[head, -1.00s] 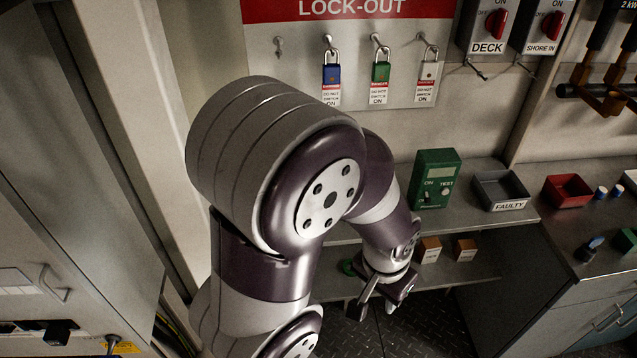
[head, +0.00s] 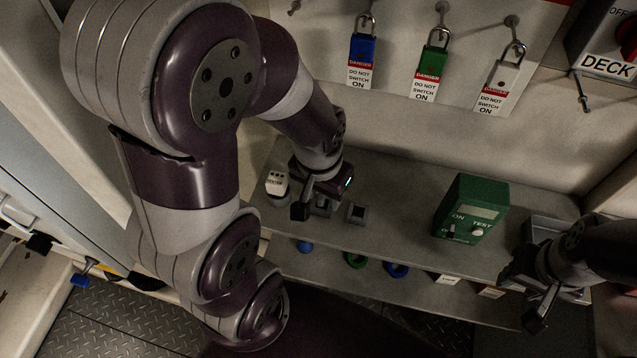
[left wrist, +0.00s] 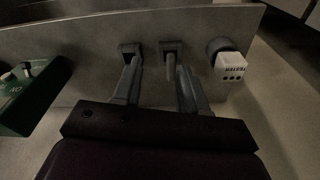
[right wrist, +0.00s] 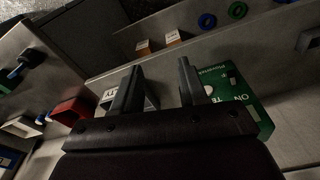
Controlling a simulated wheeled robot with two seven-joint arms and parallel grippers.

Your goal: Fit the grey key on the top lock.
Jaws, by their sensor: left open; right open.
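Two small grey square pieces sit on the shelf by my left gripper (head: 313,208). One grey piece (head: 356,213) shows clear of the fingers, and the other is partly hidden by them. In the left wrist view the grey pieces (left wrist: 130,48) (left wrist: 172,47) lie at or just beyond the open fingertips; I cannot tell which, if either, is the grey key, or whether a finger touches one. A blue lock (head: 80,278) hangs at the lower left; I cannot make out which lock is the top one. My right gripper (head: 540,300) is open and empty above the grey tray (right wrist: 152,101).
A white device (head: 278,183) stands just left of my left gripper. A green test box (head: 470,208) stands on the shelf toward the right. Blue, green and white padlocks (head: 363,47) hang on the board above. Coloured rings (head: 356,260) hang below the shelf edge. A red tray (right wrist: 70,110) lies beyond.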

